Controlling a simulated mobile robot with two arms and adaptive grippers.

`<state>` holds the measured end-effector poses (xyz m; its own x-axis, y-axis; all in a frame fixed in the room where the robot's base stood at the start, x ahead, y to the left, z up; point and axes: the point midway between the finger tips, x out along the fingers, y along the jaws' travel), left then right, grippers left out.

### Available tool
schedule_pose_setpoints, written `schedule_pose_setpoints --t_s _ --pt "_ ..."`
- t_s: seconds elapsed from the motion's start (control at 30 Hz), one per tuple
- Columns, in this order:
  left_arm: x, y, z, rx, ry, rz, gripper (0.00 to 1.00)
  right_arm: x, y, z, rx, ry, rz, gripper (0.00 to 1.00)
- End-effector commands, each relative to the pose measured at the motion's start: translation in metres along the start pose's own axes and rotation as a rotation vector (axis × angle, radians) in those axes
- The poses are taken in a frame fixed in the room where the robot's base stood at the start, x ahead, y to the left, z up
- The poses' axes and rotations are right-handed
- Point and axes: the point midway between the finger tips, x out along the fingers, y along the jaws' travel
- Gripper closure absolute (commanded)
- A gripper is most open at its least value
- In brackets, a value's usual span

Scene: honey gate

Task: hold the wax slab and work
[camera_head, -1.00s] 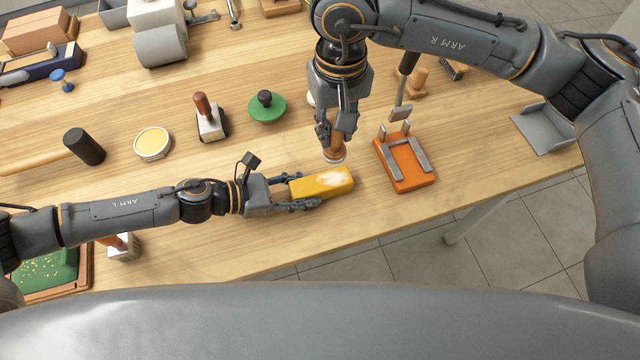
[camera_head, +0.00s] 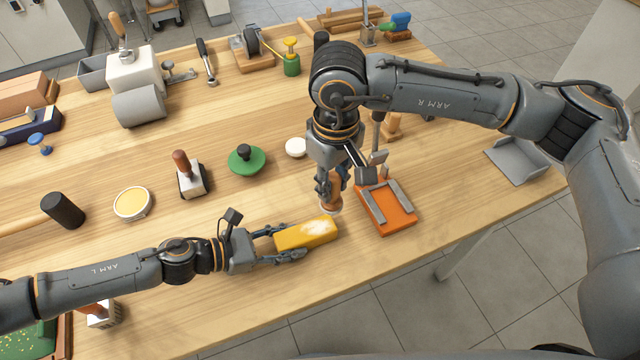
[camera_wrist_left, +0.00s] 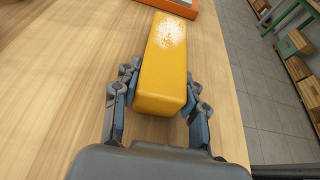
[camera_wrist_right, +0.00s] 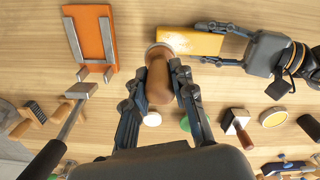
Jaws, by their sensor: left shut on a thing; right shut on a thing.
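The wax slab (camera_head: 311,231) is a yellow block with a whitish, scuffed patch on top. It lies near the table's front edge. My left gripper (camera_head: 279,243) is shut on its left end, with one finger along each side, as the left wrist view (camera_wrist_left: 160,90) shows. My right gripper (camera_head: 331,188) is shut on a brown wooden-handled tool (camera_wrist_right: 159,77) with a pale round end. The tool's end is at the slab's far right end, close to the whitish patch. I cannot tell whether it touches the slab.
An orange plate with grey bars (camera_head: 398,218) lies right of the slab. Behind are a green round knob (camera_head: 246,160), a white disc (camera_head: 296,147), a brown-handled block (camera_head: 190,178) and a yellow-topped tin (camera_head: 132,203).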

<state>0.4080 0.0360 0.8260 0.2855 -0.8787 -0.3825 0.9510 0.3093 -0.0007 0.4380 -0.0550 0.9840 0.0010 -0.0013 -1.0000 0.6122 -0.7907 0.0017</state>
Motion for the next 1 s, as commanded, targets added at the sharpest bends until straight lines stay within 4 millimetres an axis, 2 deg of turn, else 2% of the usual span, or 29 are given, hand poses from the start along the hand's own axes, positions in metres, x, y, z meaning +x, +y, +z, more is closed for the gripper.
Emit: schedule_pose_setpoints --t_s 0.47,0.57,0.73,1.0 --pt "0.0 0.0 0.0 0.0 0.0 0.0 1.0 0.007 0.004 0.002 -0.05 0.0 0.0 1.0" --pt "0.0 0.0 0.0 0.0 0.0 0.0 1.0 0.017 0.004 0.002 -0.049 -0.002 -0.001 1.0" --pt "0.0 0.0 0.0 0.0 0.0 0.0 1.0 0.045 0.004 0.003 -0.049 -0.003 -0.002 1.0" --pt "0.0 0.0 0.0 0.0 0.0 0.0 1.0 0.044 -0.043 -0.015 -0.054 0.002 0.0 1.0"
